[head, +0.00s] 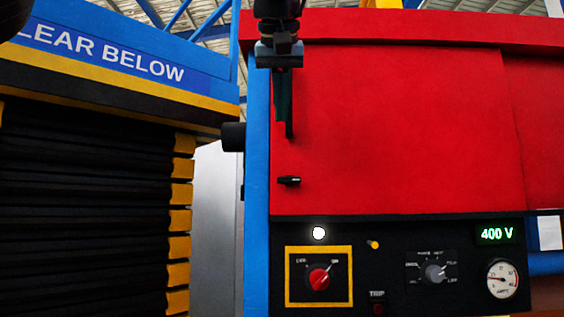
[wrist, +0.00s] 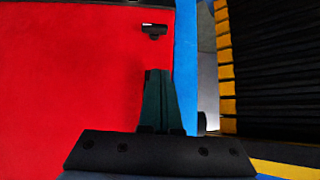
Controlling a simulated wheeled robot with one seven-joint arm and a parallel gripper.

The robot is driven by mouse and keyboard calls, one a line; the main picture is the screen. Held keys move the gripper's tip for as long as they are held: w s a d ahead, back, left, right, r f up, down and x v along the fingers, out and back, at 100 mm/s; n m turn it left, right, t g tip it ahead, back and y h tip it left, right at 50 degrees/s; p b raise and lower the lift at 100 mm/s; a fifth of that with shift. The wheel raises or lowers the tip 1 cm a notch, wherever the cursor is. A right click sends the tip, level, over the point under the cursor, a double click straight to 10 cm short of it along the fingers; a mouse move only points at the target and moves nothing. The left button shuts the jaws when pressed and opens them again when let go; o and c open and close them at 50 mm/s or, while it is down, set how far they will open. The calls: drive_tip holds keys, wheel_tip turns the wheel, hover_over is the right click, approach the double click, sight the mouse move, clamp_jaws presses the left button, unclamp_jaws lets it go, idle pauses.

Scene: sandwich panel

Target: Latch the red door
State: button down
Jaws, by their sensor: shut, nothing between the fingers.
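The red door (head: 400,130) fills the upper right of the head view and the left of the wrist view (wrist: 70,90). I cannot tell if it sits fully flush in its frame. A small black latch handle (head: 289,180) lies roughly horizontal near the door's lower left corner. It also shows near the top of the wrist view (wrist: 154,30). My gripper (head: 285,134) hangs above the handle in the head view, with dark green fingers pointing down. In the wrist view its fingers (wrist: 158,72) are together and empty, and a visible gap separates them from the handle.
A blue post (head: 257,150) runs along the door's left side. Below the door is a black control panel (head: 390,300) with a red knob (head: 319,279), a selector and a gauge. A black ribbed stack (head: 80,200) with yellow edges stands at the left.

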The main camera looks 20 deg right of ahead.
drive_tip(key=p, duration=0.1)
hover_over(289, 180)
drive_tip(key=a, duration=0.2)
wheel_tip(289, 180, down, 6)
drive_tip(key=shift+s+d+f, duration=0.1)
drive_tip(key=shift+s+d, duration=0.05)
wheel_tip(289, 180, down, 2)
drive_tip(key=shift+s, duration=0.1)
drive_tip(key=shift+f, duration=0.75)
